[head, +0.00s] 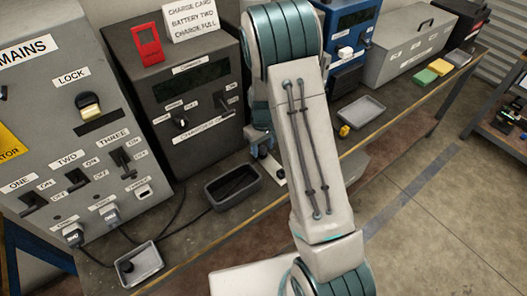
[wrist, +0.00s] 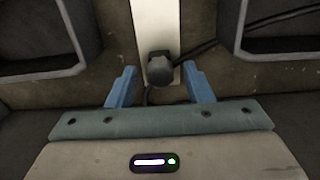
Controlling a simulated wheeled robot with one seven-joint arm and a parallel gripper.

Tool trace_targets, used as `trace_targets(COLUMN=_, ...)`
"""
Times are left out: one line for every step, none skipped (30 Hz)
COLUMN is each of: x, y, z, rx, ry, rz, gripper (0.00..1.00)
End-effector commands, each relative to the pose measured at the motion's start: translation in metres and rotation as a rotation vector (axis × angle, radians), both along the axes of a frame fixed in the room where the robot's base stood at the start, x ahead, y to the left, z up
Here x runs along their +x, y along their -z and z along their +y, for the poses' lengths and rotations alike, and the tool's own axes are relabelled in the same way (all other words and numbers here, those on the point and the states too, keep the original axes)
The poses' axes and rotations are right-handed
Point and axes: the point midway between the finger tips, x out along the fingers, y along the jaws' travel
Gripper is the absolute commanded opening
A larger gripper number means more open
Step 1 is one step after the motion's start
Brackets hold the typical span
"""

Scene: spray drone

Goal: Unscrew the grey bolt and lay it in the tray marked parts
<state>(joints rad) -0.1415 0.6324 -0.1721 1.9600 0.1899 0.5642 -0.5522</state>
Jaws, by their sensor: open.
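In the wrist view, my gripper (wrist: 160,82) is open, with one blue finger on each side of a dark grey bolt-like head (wrist: 159,68). This head stands on a pale strip (wrist: 152,22); I cannot tell whether the fingers touch it. In the head view, my gripper (head: 262,150) is low over the bench, partly hidden by my arm, beside the pale strip's end (head: 280,178). The bolt is not clear there. Three trays show: a dark one (head: 209,196), a light one at the front (head: 155,272) and a grey one at the right (head: 375,108). No parts mark is readable.
Black cables cross the bench, one passing by the bolt in the wrist view (wrist: 205,45). A small yellow object (head: 344,131) lies near the right tray. A long grey box (head: 405,50) stands farther right.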

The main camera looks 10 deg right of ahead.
Motion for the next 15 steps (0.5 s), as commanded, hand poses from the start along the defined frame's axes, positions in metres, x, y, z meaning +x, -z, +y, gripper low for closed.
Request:
trace_targets(x=0.0, y=-0.0005, z=0.0, rx=0.0, ry=0.0, rz=0.0, gripper=0.47)
trace_targets(x=0.0, y=-0.0005, z=0.0, rx=0.0, ry=0.0, rz=0.0, gripper=0.47)
trace_targets(x=0.0, y=-0.0005, z=0.0, rx=0.0, ry=0.0, rz=0.0, gripper=0.41)
trace_targets(x=0.0, y=-0.0005, z=0.0, rx=0.0, ry=0.0, rz=0.0, gripper=0.33)
trace_targets(x=0.0, y=-0.0005, z=0.0, rx=0.0, ry=0.0, rz=0.0, gripper=0.24)
trace_targets(x=0.0, y=-0.0005, z=0.0, rx=0.0, ry=0.0, rz=0.0, gripper=0.13)
trace_targets(x=0.0, y=-0.0006, z=0.0, rx=0.0, ry=0.0, rz=0.0, gripper=0.05)
trace_targets(x=0.0, y=-0.0006, z=0.0, rx=0.0, ry=0.0, rz=0.0, gripper=0.0)
trace_targets(x=0.0, y=-0.0006, z=0.0, rx=0.0, ry=0.0, rz=0.0, gripper=0.0)
trace_targets(x=-0.0001, y=-0.0005, z=-0.0001, rx=0.0, ry=0.0, rz=0.0, gripper=0.0)
trace_targets(x=0.0, y=-0.0003, z=-0.0001, rx=0.0, ry=-0.002, rz=0.0, gripper=0.0)
trace_targets(x=0.0, y=0.0001, z=-0.0001, rx=0.001, ry=-0.012, rz=0.0, gripper=0.0)
trace_targets(x=0.0, y=0.0006, z=-0.0001, rx=0.001, ry=-0.025, rz=-0.001, gripper=0.0)
trace_targets(x=0.0, y=0.0012, z=-0.0001, rx=0.001, ry=-0.044, rz=-0.001, gripper=0.0)
trace_targets(x=0.0001, y=0.0017, z=-0.0006, rx=0.001, ry=-0.075, rz=-0.001, gripper=0.0)
